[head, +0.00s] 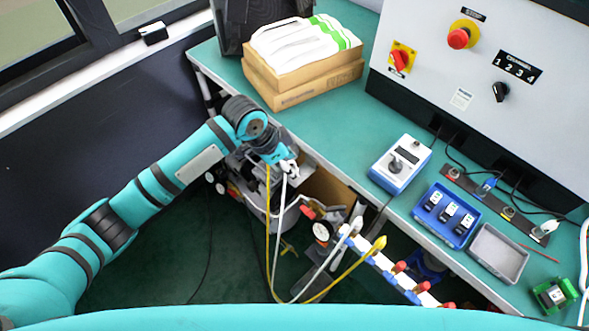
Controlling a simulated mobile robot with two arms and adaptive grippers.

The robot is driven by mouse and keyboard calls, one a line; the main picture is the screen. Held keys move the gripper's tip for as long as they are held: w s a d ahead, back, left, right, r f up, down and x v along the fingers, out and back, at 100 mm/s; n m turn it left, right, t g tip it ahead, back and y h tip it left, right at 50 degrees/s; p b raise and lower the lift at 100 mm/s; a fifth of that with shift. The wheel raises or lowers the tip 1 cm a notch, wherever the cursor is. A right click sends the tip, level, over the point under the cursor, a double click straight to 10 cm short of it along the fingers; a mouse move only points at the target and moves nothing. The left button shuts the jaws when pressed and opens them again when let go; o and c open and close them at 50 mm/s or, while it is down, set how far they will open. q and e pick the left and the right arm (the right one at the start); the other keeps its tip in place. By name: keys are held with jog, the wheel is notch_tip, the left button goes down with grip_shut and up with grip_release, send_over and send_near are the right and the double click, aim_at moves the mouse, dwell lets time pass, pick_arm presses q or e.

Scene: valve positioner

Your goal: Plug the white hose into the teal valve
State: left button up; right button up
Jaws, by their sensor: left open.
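My left gripper (287,169) is open, pointing down at the table's left front edge. The white hose (279,225) hangs from close beside its fingers, loops near the floor and rises to a pale end piece (350,229) by the manifold. Whether the fingers touch the hose is too small to tell. A yellow hose (267,220) hangs beside it and rises to a yellow end piece (378,244). Below the gripper is grey equipment with red handles (310,211) and a round gauge (322,231). I cannot make out a teal valve for certain. My right gripper is out of view.
The teal table (345,120) carries cardboard boxes (303,83), a blue-white device (401,164), a blue tray (447,215) and a grey tray (498,253). A manifold (383,262) with red knobs runs along its front. A control panel (490,75) stands behind.

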pick_arm(q)
jog(key=shift+x, duration=2.2)
grip_shut()
